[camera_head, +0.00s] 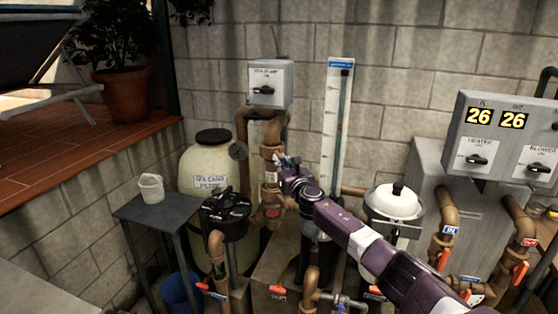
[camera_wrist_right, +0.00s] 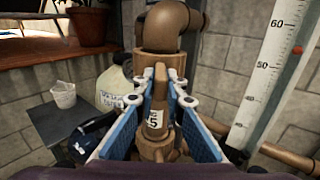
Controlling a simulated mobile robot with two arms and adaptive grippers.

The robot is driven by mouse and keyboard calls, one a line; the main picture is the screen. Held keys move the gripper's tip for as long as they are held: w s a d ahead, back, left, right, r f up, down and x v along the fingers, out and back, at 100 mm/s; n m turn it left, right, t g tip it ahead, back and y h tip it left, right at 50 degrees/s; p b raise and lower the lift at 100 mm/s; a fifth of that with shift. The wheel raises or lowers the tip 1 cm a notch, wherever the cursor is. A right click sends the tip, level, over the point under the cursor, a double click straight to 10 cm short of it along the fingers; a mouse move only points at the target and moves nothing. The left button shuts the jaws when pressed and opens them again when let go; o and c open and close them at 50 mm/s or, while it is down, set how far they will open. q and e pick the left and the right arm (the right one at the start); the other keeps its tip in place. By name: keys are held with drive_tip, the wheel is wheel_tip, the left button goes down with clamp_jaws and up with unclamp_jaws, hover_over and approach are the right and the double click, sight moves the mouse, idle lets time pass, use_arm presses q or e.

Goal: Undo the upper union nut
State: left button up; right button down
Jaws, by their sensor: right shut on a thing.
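The upper union nut (camera_head: 270,152) is a wide brown collar on the upright pipe, below the bend, in the middle of the head view. In the right wrist view the nut (camera_wrist_right: 163,63) sits between the far ends of my fingers. My right gripper (camera_head: 283,166) reaches it from the right and front. Its two blue-padded fingers (camera_wrist_right: 167,76) are shut on the nut and cover part of its sides. A white label (camera_wrist_right: 152,120) shows on the pipe below. My left gripper is in neither view.
A sand filter tank (camera_head: 205,160) stands behind to the left, a black-lidded pump (camera_head: 226,205) in front of it. A tall white gauge board (camera_head: 335,125) is close to the right. A control box (camera_head: 270,85) is above. A small table (camera_head: 150,213) holds a white cup (camera_head: 151,187).

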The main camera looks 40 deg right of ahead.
drive_tip(key=shift+s+d+f, duration=0.3)
drive_tip(key=shift+d+f, duration=0.35)
drive_tip(key=shift+f, duration=0.1)
drive_tip(key=c, duration=2.4)
unclamp_jaws()
drive_tip(key=shift+o, duration=1.4)
drive_tip(key=shift+d+f, duration=0.15)
drive_tip(key=shift+d, duration=0.15)
drive_tip(key=shift+o, duration=0.7)
drive_tip(key=shift+w+d+f, duration=0.3)
drive_tip(key=shift+w+d, duration=0.05)
drive_tip(key=shift+d, duration=0.1)
drive_tip(key=v, duration=1.2)
drive_tip(key=shift+a+r, duration=0.15)
drive_tip(key=shift+r, duration=0.05)
drive_tip(key=shift+c, duration=0.5)
